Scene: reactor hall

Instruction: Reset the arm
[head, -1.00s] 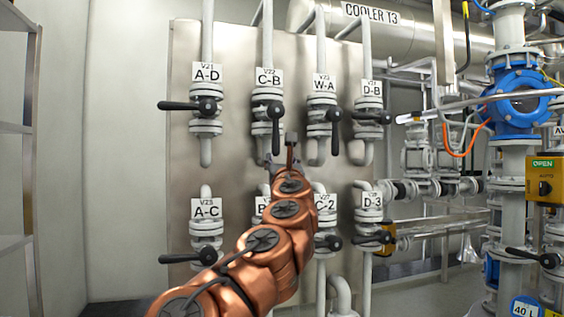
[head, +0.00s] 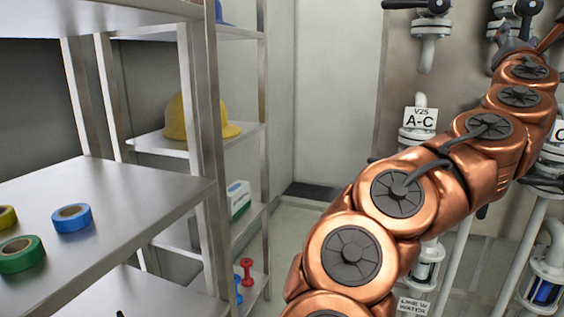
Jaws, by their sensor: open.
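My copper-coloured arm reaches from the bottom middle of the head view up to the upper right. My gripper (head: 522,40) is at its far end, near the top right, in front of the valve panel. Its fingers are spread and nothing shows between them. The arm is stretched out, and it hides part of the pipes and labels behind it.
A metal shelf (head: 140,190) at the left holds blue tape (head: 72,218), green tape (head: 22,254) and a yellow roll (head: 7,217). Behind it are a yellow helmet (head: 190,118) and a white box (head: 239,199). Valve A-C (head: 419,118) is beside the arm. Some floor is clear between.

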